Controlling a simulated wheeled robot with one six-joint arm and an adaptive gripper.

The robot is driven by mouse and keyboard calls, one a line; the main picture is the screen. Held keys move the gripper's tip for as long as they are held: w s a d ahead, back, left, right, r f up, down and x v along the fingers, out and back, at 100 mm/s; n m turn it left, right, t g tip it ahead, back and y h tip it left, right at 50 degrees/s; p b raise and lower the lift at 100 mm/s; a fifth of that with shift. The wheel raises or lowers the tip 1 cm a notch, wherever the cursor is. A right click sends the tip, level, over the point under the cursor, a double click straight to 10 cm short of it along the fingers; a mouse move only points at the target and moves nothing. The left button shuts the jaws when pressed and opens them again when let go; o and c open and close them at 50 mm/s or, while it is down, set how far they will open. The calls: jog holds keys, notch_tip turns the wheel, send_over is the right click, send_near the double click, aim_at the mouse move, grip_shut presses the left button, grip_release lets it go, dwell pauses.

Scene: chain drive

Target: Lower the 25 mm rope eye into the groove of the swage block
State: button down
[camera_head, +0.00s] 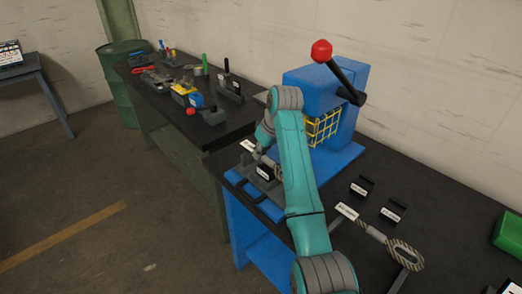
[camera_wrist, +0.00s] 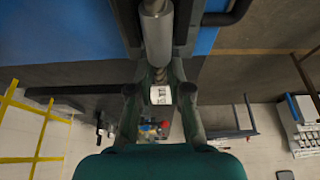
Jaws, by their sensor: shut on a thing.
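My gripper (camera_wrist: 160,76) is shut on a rope eye, at the twisted rope between its grey metal sleeve (camera_wrist: 157,38) and its white tag (camera_wrist: 160,95). The tag's print is too small to read surely. In the wrist view the sleeve lies lengthwise between the dark walls of the swage block (camera_wrist: 127,22); I cannot tell whether it touches the groove floor. In the head view the grey swage block (camera_head: 273,188) with a white label sits on the blue press's front plate, and my gripper (camera_head: 266,158) is at it, partly hidden by my arm. The white tag (camera_head: 248,145) sticks out to the left.
The blue press (camera_head: 312,88), with red-knobbed lever (camera_head: 321,51) and yellow guard (camera_head: 324,127), stands right behind. Another tagged rope eye (camera_head: 405,254) lies on the dark bench near black label holders (camera_head: 393,211). A tool-covered bench (camera_head: 150,90) is at the left.

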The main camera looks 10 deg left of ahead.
jog(key=shift+f, duration=0.45)
dwell(0.3)
jog(key=c, duration=1)
grip_release()
